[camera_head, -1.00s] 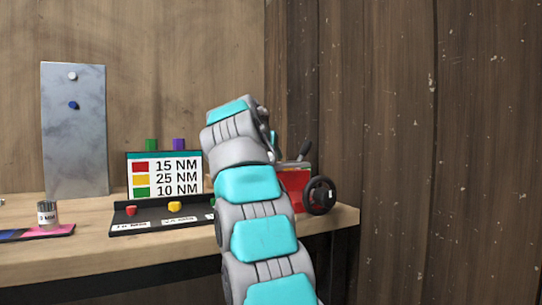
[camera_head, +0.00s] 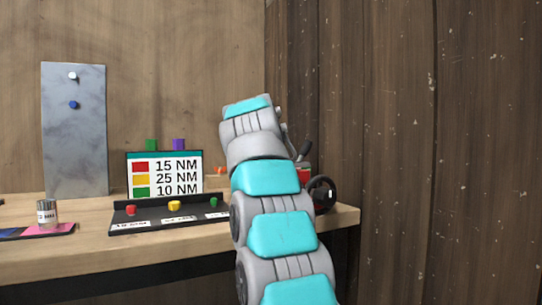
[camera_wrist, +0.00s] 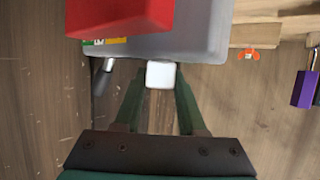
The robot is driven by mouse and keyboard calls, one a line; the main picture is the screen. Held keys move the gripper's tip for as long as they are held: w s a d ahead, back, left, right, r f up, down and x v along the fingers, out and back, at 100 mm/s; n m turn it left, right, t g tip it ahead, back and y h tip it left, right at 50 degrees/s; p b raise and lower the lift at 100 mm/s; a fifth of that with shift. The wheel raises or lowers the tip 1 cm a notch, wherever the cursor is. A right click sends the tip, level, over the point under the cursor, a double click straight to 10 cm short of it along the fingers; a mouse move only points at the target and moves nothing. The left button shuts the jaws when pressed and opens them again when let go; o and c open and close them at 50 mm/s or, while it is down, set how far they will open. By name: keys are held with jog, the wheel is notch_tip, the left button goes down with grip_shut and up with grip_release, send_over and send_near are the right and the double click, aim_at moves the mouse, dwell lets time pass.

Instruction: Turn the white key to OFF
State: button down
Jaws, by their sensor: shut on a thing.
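The white key (camera_wrist: 160,74) shows in the wrist view as a small pale block at the edge of a grey housing (camera_wrist: 205,35). My gripper (camera_wrist: 160,72) has its two dark green fingers on either side of the key, closed on it. In the head view my arm hides the key and the gripper. Part of the red machine (camera_head: 305,174) with a black wheel (camera_head: 322,194) shows behind my arm at the bench's right end. The key's OFF marking cannot be made out.
A red block (camera_wrist: 120,15) and a metal lever (camera_wrist: 109,65) lie close to the gripper. A purple padlock (camera_wrist: 305,88) hangs at right. On the bench stand a torque sign (camera_head: 165,175), a black rack (camera_head: 170,215) with coloured knobs and a tin (camera_head: 47,213).

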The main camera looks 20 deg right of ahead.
jog(key=shift+s+r+n+t+y+p, duration=0.15)
jog(key=shift+n+t+y+p, duration=0.25)
jog(key=shift+n+y, duration=0.55)
jog(key=n+y+p, duration=0.1)
jog(key=y+p, duration=0.1)
jog(key=n+t+y+p, duration=0.1)
jog(key=n+p, duration=0.1)
jog(key=shift+r+y+p, duration=0.2)
jog(key=shift+y+p, duration=0.15)
jog(key=shift+p, duration=0.05)
jog(key=shift+f+n+t+y+p, duration=0.2)
jog(key=shift+n+t+y+p, duration=0.1)
jog(key=shift+n+y+p, duration=0.7)
jog(key=shift+f, duration=0.1)
jog(key=shift+c, duration=2.4)
grip_release()
